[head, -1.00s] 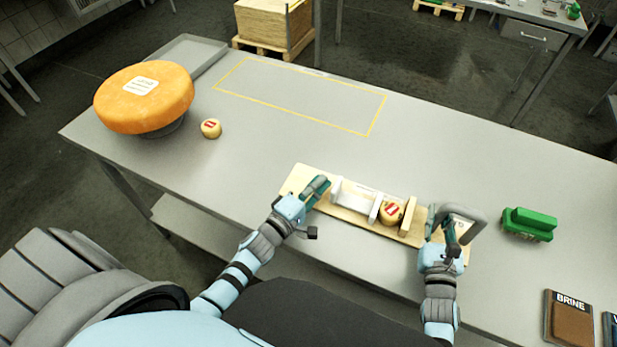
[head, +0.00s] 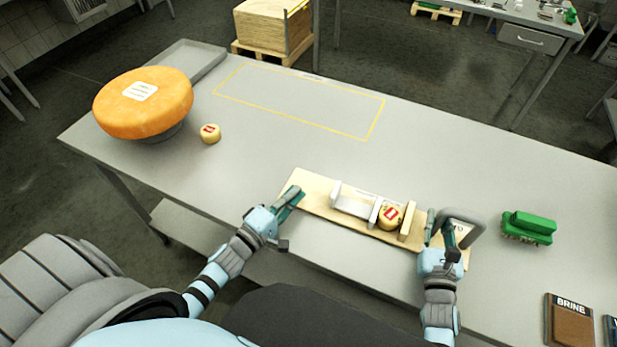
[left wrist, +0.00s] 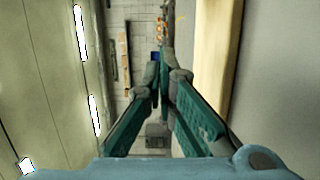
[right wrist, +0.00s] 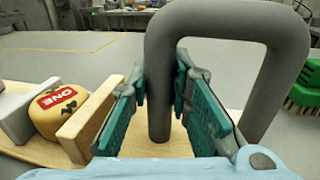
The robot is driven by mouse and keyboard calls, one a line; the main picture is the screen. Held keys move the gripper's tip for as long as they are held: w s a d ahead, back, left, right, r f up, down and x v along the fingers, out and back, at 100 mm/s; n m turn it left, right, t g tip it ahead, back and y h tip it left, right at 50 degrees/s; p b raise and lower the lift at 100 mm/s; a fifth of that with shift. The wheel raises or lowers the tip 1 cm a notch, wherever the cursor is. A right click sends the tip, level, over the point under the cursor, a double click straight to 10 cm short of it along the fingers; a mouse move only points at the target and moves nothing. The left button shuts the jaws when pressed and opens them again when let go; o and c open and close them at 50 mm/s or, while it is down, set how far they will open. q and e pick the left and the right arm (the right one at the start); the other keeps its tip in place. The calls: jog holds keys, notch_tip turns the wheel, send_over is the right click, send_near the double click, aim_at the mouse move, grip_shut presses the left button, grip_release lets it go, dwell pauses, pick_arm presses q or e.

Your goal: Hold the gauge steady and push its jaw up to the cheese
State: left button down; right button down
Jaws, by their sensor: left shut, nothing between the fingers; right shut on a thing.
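The gauge is a pale wooden board (head: 312,190) with a white sliding jaw (head: 354,203) and a fixed wooden block (head: 408,221). A small cheese (head: 390,216) with a red label sits between the jaw and the block; the jaw's right plate looks against it or very close. In the right wrist view the cheese (right wrist: 57,112) lies near the wooden block (right wrist: 90,122). My right gripper (head: 440,224) is shut on the grey handle (right wrist: 160,90) at the board's right end. My left gripper (head: 293,193) is shut and empty at the board's left end, apart from the jaw.
A large orange cheese wheel (head: 143,104) stands at the left, with another small cheese (head: 210,133) near it. A green brush (head: 528,227) and a BRINE sign (head: 569,319) lie at the right. A yellow-outlined area (head: 300,98) at the back is empty.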

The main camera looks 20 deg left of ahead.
pick_arm(q)
jog(key=x, duration=0.4)
jog(key=d, duration=0.3)
jog(key=shift+w+d, duration=0.15)
jog(key=shift+w, duration=0.2)
jog(key=shift+d, duration=0.4)
jog(key=shift+d, duration=0.7)
jog(key=shift+a, duration=0.1)
